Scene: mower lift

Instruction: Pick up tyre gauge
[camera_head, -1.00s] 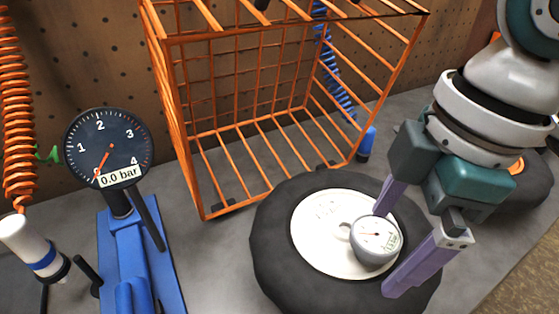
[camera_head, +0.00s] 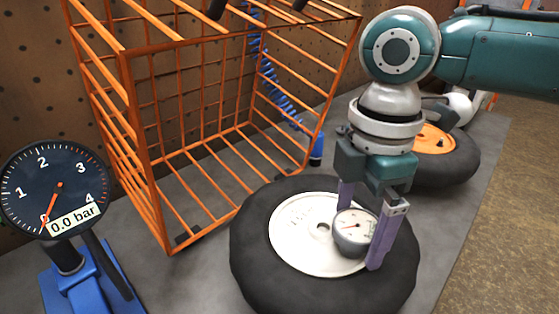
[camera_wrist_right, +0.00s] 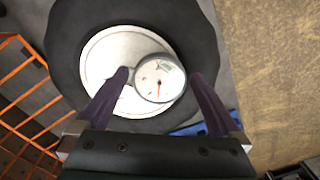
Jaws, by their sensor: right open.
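The tyre gauge (camera_head: 352,229) is a small round dial with a white face and grey body. It sits on the white hub (camera_head: 295,240) of a black tyre (camera_head: 262,270) lying flat on the bench. My right gripper (camera_head: 357,238) points down, open, with one purple finger on each side of the gauge. In the right wrist view the gauge (camera_wrist_right: 160,79) lies between the two fingertips (camera_wrist_right: 160,75), with a small gap towards the right finger; whether the left finger touches it I cannot tell. My left gripper is not in view.
An orange wire cage (camera_head: 160,205) stands behind the tyre. A large dial reading 0.0 bar (camera_head: 55,188) on a blue stand (camera_head: 85,285) is at left. A second wheel with an orange hub (camera_head: 432,143) lies behind my right arm. A pegboard (camera_head: 30,100) closes the back.

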